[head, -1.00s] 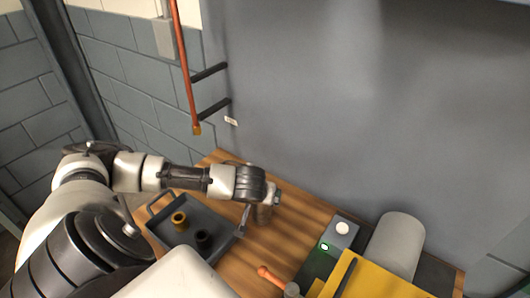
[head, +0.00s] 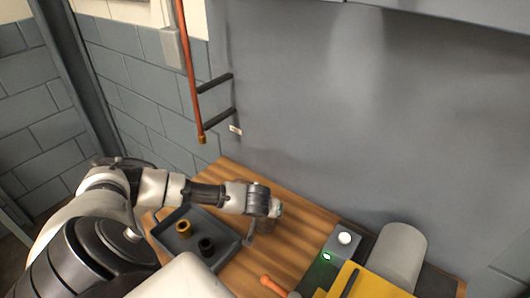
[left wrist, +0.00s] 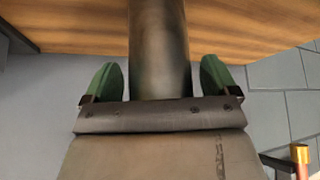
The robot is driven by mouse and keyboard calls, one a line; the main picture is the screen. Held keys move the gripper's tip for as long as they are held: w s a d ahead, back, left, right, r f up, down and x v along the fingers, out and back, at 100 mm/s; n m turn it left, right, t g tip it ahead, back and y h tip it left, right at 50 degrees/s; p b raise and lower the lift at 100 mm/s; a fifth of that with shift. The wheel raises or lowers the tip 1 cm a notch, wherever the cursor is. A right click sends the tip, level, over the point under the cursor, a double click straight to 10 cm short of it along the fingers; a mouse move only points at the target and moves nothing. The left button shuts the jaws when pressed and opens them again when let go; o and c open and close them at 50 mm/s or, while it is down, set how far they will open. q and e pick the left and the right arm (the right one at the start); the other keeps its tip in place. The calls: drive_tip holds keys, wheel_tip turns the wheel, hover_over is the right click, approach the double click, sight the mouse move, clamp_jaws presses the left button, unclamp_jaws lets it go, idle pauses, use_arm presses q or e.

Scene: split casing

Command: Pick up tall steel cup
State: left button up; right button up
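The tall steel cup (left wrist: 160,55) is a grey metal cylinder in the middle of the left wrist view. Its far end runs out of the top of that view. My left gripper (left wrist: 162,80) has one green finger on each side of the cup, with a narrow gap at the left and a wider one at the right. It looks open around the cup. In the head view my left gripper (head: 268,207) is over the far part of the wooden bench, and the arm hides most of the cup. My right gripper is not in view.
A grey tray (head: 163,237) with a brass ring (head: 184,228) and a dark ring (head: 206,246) lies left of the gripper. An orange handle (head: 272,285), a box with a green light (head: 341,241) and a grey cylinder (head: 400,252) are to the right. A grey wall stands behind.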

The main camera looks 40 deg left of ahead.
use_arm(q)
drive_tip(key=c, duration=0.9)
